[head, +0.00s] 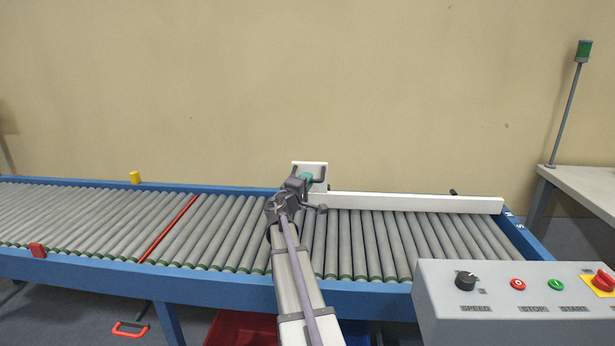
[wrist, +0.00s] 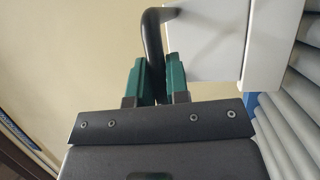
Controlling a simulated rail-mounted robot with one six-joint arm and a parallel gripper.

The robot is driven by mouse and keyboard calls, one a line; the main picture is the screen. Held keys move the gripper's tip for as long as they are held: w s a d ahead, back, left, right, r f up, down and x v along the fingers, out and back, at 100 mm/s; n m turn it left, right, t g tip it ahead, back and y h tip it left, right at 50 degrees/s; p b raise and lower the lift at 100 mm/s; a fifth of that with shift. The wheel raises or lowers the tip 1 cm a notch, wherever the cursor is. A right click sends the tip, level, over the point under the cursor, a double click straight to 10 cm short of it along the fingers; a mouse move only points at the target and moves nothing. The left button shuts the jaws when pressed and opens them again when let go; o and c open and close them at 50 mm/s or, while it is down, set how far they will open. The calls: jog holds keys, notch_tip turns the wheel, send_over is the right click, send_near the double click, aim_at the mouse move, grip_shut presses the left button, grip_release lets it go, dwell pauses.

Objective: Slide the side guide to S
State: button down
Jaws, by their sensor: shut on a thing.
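The side guide (head: 410,202) is a long white bar lying along the far side of the rollers, with an upright white plate at its left end. In the wrist view the white plate (wrist: 207,45) carries a dark curved handle (wrist: 152,45). My gripper (head: 306,180) is at this plate, and its green fingers (wrist: 154,82) are closed around the handle. Small letter marks, one looking like S (head: 519,226), show on the blue frame at the guide's right end; they are too small to read surely.
The roller conveyor (head: 225,271) has a blue frame and looks empty of goods. A red strip (head: 172,228) crosses the rollers at left. A grey control box (head: 520,300) stands at front right. A yellow post (head: 135,177) is on the far rail.

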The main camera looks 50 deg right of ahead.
jog(key=s+a, duration=0.6)
jog(key=a, duration=0.2)
jog(key=shift+s, duration=0.35)
jog(key=shift+a+f, duration=0.1)
jog(key=c, duration=1.1)
grip_release()
jog(key=b+v, duration=0.2)
jog(key=v, duration=0.8)
jog(key=shift+a, duration=0.4)
